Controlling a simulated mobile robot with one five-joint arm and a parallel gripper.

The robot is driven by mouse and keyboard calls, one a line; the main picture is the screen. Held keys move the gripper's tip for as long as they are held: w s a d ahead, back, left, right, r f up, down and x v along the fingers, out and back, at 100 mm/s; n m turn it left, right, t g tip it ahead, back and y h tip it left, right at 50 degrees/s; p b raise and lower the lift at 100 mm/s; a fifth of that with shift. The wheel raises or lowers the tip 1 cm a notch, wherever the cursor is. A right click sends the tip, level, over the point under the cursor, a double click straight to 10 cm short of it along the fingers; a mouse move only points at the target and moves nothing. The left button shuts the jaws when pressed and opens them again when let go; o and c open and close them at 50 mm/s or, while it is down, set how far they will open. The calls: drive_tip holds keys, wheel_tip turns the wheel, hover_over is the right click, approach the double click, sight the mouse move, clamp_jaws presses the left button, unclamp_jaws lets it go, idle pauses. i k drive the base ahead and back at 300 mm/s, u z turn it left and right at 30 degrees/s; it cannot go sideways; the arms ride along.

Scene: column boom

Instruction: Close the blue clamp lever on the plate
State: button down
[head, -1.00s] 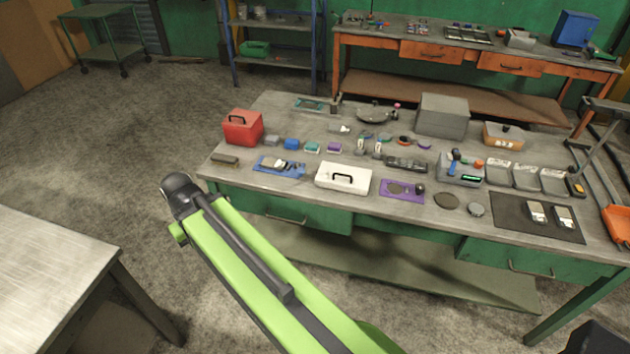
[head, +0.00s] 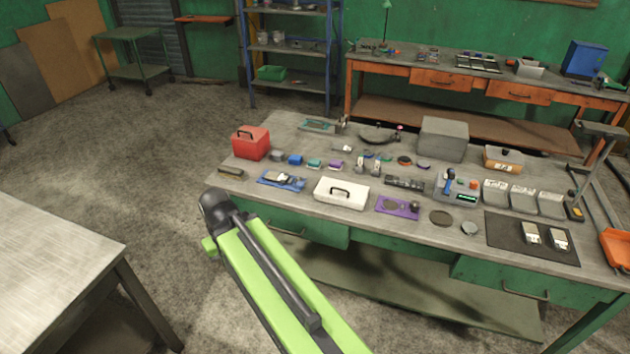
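A small blue lever (head: 446,181) stands upright on a grey box-like fixture (head: 460,190) at the right middle of the green workbench. A blue plate (head: 267,179) with small grey and light parts on it lies near the bench's front left. At this size I cannot tell which of these is the blue clamp lever on the plate, nor how far any lever is open. My green arm reaches up from the bottom of the picture to a dark joint, in front of the bench. My gripper does not show.
The bench top (head: 285,128) holds a red toolbox (head: 250,143), a white case (head: 341,194), a purple plate (head: 390,205), a grey box (head: 444,139) and a dark mat (head: 505,238). A metal table (head: 50,270) stands at the lower left. Open floor lies between it and the bench.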

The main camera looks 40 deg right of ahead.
sight(298, 180)
drive_tip(key=i, duration=0.9)
drive_tip(key=u, duration=0.05)
